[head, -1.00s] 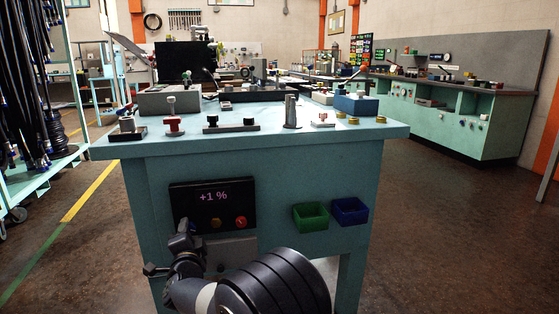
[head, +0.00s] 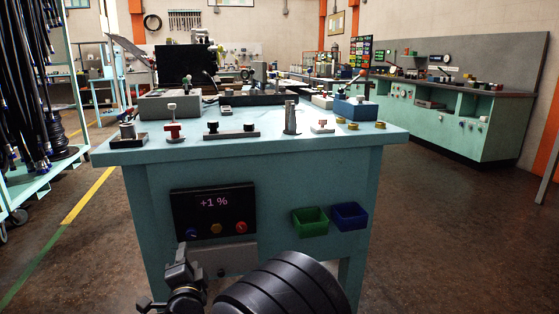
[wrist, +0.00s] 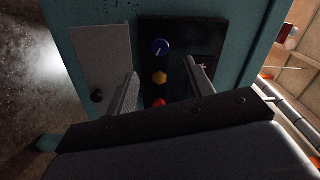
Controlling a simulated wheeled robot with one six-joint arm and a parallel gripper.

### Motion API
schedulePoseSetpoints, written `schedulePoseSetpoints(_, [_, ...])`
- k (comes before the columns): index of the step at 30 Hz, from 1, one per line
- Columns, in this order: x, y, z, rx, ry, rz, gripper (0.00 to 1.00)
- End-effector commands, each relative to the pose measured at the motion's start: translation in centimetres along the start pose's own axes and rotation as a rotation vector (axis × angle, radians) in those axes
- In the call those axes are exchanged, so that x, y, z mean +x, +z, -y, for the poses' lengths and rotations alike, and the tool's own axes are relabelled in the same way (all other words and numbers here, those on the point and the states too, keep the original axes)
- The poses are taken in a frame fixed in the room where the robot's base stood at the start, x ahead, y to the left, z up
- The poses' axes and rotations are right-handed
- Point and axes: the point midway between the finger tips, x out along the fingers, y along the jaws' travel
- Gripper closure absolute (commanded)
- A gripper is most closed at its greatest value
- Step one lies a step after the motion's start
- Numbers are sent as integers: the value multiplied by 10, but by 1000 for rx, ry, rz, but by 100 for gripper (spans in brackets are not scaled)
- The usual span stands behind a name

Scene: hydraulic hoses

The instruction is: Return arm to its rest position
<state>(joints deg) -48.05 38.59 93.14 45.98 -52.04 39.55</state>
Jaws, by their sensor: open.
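My gripper (head: 162,274) is low in the head view, in front of the bench and below the display panel. Its two fingers are apart, and in the wrist view my gripper (wrist: 164,80) shows nothing between the tips but the panel behind. The black panel (head: 213,211) reads "+1 %". It has a blue knob (head: 192,233), a yellow knob (head: 216,228) and a red knob (head: 241,227). In the wrist view the blue knob (wrist: 161,47) and yellow knob (wrist: 160,78) are clear of the fingers.
The teal bench (head: 270,160) stands close in front, with valves and fittings on top. A green bin (head: 310,220) and a blue bin (head: 350,215) hang on its front. A hose rack (head: 35,130) stands at left. The floor at right is clear.

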Motion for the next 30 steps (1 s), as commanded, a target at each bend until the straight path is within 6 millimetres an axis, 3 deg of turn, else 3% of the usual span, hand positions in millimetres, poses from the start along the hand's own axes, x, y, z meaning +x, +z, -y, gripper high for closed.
schedulePoseSetpoints(4, [-26, 0, 2, -2, 0, 2, 50])
schedulePoseSetpoints(23, [84, 0, -2, 1, -1, -2, 50])
schedulePoseSetpoints(30, [85, -2, 5, -177, 2, 1, 50])
